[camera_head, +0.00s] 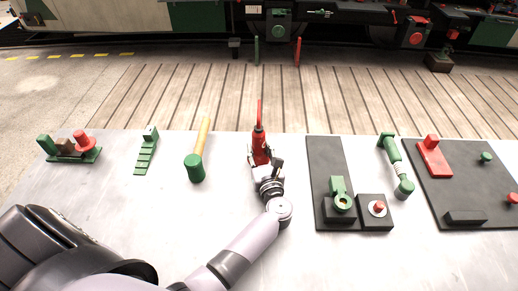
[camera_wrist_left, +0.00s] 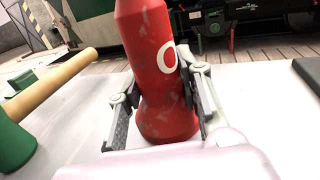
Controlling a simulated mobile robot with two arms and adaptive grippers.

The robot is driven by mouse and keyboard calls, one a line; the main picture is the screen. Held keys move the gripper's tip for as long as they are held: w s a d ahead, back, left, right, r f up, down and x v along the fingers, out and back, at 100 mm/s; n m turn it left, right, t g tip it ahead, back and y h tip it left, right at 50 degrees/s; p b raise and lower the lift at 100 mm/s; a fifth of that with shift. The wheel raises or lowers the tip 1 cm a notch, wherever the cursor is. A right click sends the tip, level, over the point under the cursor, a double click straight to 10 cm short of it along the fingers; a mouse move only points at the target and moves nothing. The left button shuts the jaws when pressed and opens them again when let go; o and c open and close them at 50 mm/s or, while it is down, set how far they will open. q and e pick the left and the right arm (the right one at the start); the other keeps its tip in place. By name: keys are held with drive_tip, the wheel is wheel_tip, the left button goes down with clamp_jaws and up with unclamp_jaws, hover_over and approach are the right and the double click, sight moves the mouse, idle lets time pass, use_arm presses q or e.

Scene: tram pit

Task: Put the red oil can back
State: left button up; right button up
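The red oil can (camera_head: 260,147) stands near the far edge of the grey table, its thin red spout pointing up and away. My left gripper (camera_head: 263,162) reaches it from the near side, with one finger on each side of the body. In the left wrist view the can (camera_wrist_left: 163,75) fills the middle, between the two fingers of the left gripper (camera_wrist_left: 165,98). The fingers appear shut on its lower body. Whether its base touches the table is hard to tell. My right gripper is not in view.
A green-headed mallet (camera_head: 195,165) lies left of the can; a green stepped piece (camera_head: 147,150) and a green holder (camera_head: 72,150) lie farther left. Right are a dark board (camera_head: 325,155), a green-handled tool (camera_head: 395,165) and another dark board (camera_head: 460,190). Bare table lies between them.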

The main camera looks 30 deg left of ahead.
use_arm(q)
drive_tip(key=o, duration=0.4)
drive_tip(key=shift+c, duration=0.2)
drive_tip(key=shift+r+p, duration=0.2)
drive_tip(key=shift+p, duration=0.35)
drive_tip(key=v, duration=0.2)
drive_tip(key=b+v, duration=0.1)
drive_tip(key=v, duration=0.4)
drive_tip(key=shift+s+d+f, duration=0.25)
drive_tip(key=shift+s+f, duration=0.05)
drive_tip(key=shift+f, duration=0.05)
drive_tip(key=p, duration=0.5)
approach(260, 135)
drive_tip(key=x, duration=0.4)
drive_tip(key=shift+r, duration=0.25)
